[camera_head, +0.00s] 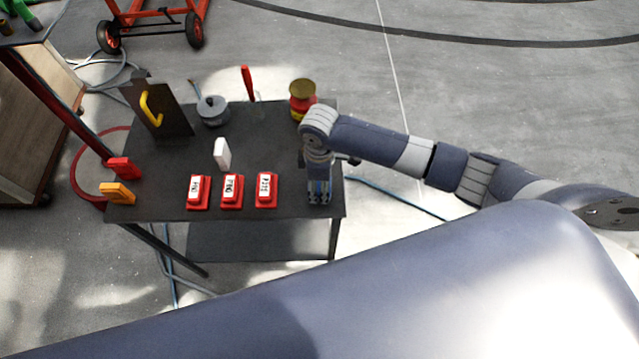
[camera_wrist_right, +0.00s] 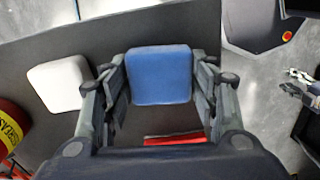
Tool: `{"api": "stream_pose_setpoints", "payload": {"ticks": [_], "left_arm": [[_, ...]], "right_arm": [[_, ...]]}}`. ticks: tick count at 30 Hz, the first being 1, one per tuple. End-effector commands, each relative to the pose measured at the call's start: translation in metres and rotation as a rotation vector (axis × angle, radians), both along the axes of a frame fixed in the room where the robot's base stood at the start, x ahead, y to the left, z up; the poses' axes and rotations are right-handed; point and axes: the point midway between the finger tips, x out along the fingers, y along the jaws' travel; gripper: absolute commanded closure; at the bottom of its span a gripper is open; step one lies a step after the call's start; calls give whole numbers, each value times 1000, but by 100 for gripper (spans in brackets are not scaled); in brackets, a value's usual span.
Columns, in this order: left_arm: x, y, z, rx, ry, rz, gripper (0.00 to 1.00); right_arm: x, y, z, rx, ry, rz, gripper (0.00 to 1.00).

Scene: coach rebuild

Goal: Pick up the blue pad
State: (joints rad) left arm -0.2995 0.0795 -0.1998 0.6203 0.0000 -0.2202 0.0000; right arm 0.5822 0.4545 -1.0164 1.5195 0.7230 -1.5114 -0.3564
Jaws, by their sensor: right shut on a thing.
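The blue pad (camera_wrist_right: 160,75), a rounded square block, sits between the two fingers of my right gripper (camera_wrist_right: 160,95) in the right wrist view. The fingers are shut on its sides. In the head view my right gripper (camera_head: 319,196) points down at the right end of the dark table (camera_head: 285,150), and it mostly hides the pad. I cannot tell whether the pad still touches the table.
A white pad (camera_head: 222,153) stands mid-table. Several red labelled blocks, including one (camera_head: 232,191), line the front. A red and yellow can (camera_head: 302,98) stands behind my gripper. A grey pot (camera_head: 212,110) and an upright dark plate with a yellow handle (camera_head: 152,108) are farther left.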

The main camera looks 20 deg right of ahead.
Motion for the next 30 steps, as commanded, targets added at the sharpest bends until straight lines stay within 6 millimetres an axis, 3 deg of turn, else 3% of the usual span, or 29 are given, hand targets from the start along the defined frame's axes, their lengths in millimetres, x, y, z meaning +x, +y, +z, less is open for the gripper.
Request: {"api": "stream_pose_setpoints", "payload": {"ticks": [8, 21, 30], "left_arm": [[0, 0, -12, 0, 0, -1, 60], [-1, 0, -39, -1, 1, -1, 60], [-1, 0, -46, -1, 1, -1, 60]], "right_arm": [[2, 0, 30, 2, -5, 1, 62], [-63, 95, 37, 6, 0, 5, 62], [-87, 129, 43, 2, -1, 1, 62]]}}
